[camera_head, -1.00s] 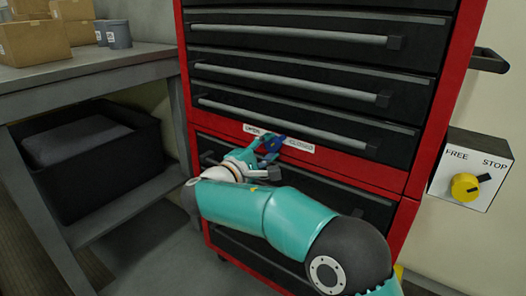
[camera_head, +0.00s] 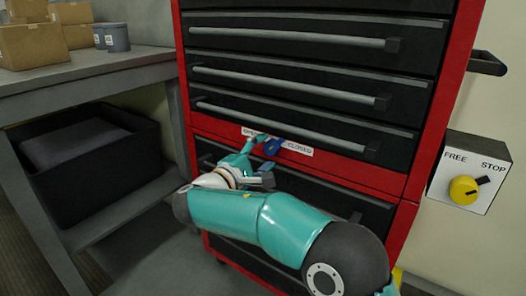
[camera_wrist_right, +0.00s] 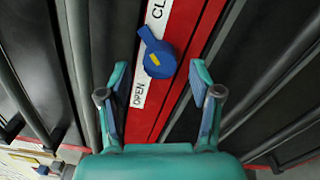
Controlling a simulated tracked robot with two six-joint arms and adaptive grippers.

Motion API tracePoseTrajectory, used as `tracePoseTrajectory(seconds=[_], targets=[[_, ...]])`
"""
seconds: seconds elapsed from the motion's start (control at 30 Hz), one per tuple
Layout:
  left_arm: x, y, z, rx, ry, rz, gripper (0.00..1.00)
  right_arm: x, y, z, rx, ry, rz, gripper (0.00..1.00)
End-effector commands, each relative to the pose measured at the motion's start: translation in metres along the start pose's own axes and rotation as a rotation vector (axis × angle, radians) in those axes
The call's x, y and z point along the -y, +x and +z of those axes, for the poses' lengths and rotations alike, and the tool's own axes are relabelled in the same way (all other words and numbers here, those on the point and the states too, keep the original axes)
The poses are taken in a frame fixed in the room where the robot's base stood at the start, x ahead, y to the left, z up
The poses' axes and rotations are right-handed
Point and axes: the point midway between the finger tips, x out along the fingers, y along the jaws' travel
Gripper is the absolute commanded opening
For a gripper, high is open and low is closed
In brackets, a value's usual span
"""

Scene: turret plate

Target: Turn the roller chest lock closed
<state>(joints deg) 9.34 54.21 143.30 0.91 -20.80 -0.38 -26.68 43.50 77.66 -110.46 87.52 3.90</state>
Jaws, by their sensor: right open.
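The roller chest lock is a blue knob (camera_head: 272,146) on the red strip between the drawers. It also shows in the right wrist view (camera_wrist_right: 158,60), where its narrow tab points up and left, leaning toward the CLOSED end of the white label (camera_wrist_right: 139,88). The OPEN end is below the knob there. My right gripper (camera_head: 262,162) is open in front of the lock. In the right wrist view its two fingertips (camera_wrist_right: 158,76) stand apart on either side, with the knob ahead in the gap and nothing gripped. My left gripper is out of view.
The red and black roller chest (camera_head: 405,185) has long drawer handles above and below the lock. A FREE/STOP box (camera_head: 487,150) with a yellow knob is on the right. A grey bench (camera_head: 110,68) with cartons and cups stands left, a dark bin (camera_head: 90,150) beneath it.

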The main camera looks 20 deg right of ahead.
Motion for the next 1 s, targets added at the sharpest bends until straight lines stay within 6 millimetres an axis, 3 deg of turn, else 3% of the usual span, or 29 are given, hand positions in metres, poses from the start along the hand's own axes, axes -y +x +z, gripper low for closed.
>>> tracePoseTrajectory(seconds=[0.3, 0.5, 0.7, 1.0], targets=[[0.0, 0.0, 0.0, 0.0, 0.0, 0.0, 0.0, -0.001, -0.064, -0.001, -0.004, -0.001, 0.003, 0.64], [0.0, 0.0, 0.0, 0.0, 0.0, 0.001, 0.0, -0.001, -0.094, 0.0, -0.002, 0.0, 0.002, 0.64], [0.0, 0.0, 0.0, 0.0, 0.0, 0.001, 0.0, 0.0, -0.105, 0.001, 0.0, 0.0, 0.002, 0.64], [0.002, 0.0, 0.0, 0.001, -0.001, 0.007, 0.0, 0.001, -0.105, 0.0, -0.001, -0.002, -0.001, 0.64]])
